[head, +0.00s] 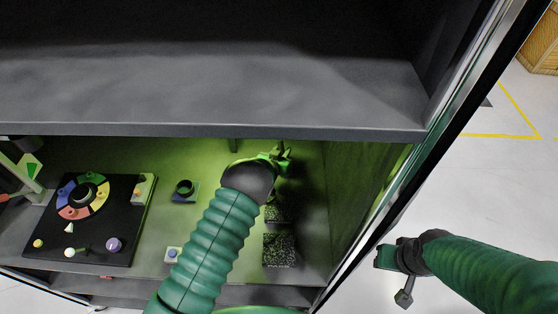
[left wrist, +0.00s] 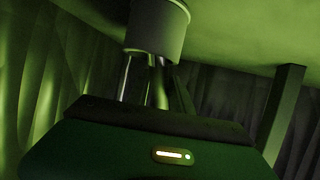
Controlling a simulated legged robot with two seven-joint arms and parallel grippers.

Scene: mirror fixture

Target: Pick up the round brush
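I cannot make out the round brush for certain in either view. My left gripper (head: 278,154) is inside the lit cabinet bay, near its back wall and under the upper shelf. Its fingertips are small and partly hidden by the wrist. In the left wrist view a grey cylinder (left wrist: 158,28) is at the top, in front of or between the ends of the finger-like bars; whether they touch it is unclear. My right gripper (head: 394,275) is outside the cabinet, over the floor at the right; its finger gap is not clear.
The upper shelf (head: 220,95) overhangs the bay. A dark ring-shaped piece (head: 184,187) and a speckled black block (head: 279,250) are on the lower shelf. A metal-edged side panel (head: 400,185) bounds the right.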

